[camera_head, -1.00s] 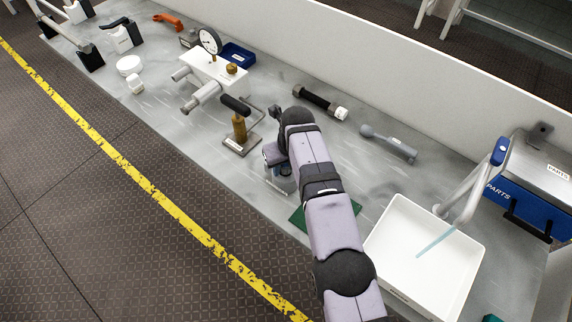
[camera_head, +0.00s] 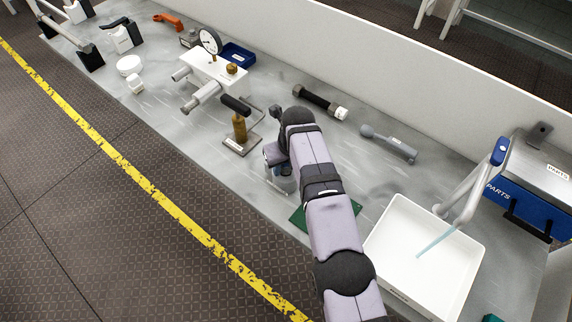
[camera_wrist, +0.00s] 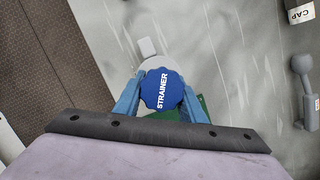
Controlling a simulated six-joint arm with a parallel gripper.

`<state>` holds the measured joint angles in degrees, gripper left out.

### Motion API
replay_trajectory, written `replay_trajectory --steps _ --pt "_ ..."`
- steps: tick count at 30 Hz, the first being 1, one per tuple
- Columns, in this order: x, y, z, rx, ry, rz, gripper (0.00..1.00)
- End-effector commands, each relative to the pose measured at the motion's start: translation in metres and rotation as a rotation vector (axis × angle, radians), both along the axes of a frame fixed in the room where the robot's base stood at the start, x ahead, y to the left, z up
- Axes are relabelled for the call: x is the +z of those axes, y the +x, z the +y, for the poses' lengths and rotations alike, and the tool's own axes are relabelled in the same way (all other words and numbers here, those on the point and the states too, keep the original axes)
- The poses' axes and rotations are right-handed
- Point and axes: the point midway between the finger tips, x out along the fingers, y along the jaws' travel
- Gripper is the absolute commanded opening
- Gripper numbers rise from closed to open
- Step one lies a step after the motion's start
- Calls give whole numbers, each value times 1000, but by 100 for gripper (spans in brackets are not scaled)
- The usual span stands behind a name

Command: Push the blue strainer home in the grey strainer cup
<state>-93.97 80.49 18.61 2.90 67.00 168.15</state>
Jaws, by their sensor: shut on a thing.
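The blue strainer (camera_wrist: 163,90) has a scalloped round top with the word STRAINER, seen in the wrist view. My gripper (camera_wrist: 160,96) is shut on it, with a blue finger on each side. The grey strainer cup (camera_head: 284,184) shows in the head view below my wrist, on the bench; in the wrist view the strainer's top hides most of it. How deep the strainer sits in the cup cannot be told. In the head view my arm hides the strainer and the fingertips.
A green mat (camera_head: 298,218) lies beside the cup, partly under my arm. A white tray (camera_head: 380,262) stands to the right. A brass piece with a black handle (camera_head: 240,128) stands to the left. A grey tool (camera_head: 390,143) and a black bolt-like part (camera_head: 315,98) lie behind.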

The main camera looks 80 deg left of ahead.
Motion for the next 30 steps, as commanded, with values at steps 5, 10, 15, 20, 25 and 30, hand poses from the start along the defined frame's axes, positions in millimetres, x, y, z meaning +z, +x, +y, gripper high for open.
replay_trajectory --steps 5,10,15,20,25,30 --pt "-7 4 -4 -2 -15 -7 21" --pt "-8 5 -3 -2 -15 -8 21" --pt "-8 5 -3 -2 -15 -8 21" --pt "-8 5 -3 -2 -15 -8 21" --pt "-11 5 -3 -2 -15 -8 21" --pt "-12 5 -3 -2 -14 -7 21"
